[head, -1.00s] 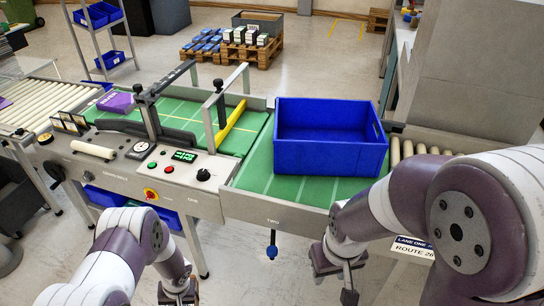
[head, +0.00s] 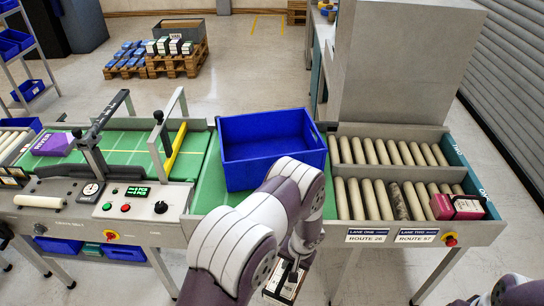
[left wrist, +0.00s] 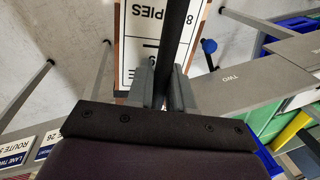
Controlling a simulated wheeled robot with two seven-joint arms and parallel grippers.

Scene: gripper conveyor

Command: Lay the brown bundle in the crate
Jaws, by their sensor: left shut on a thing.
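The brown bundle shows in the left wrist view (left wrist: 130,45) as a block with a white printed label, brown edges and a dark strap across it. My left gripper (left wrist: 162,88) is shut on it at the strap. In the head view my left gripper (head: 291,270) is low in front of the conveyor's near edge, partly behind my own forearm, with the bundle (head: 277,288) under it. The open blue crate (head: 275,167) stands on the green belt, beyond and above the gripper. It looks empty, but my arm hides its near right corner. My right gripper is out of view.
A purple package (head: 55,144) and a metal frame (head: 168,130) stand left. A control panel (head: 140,200) edges the belt.

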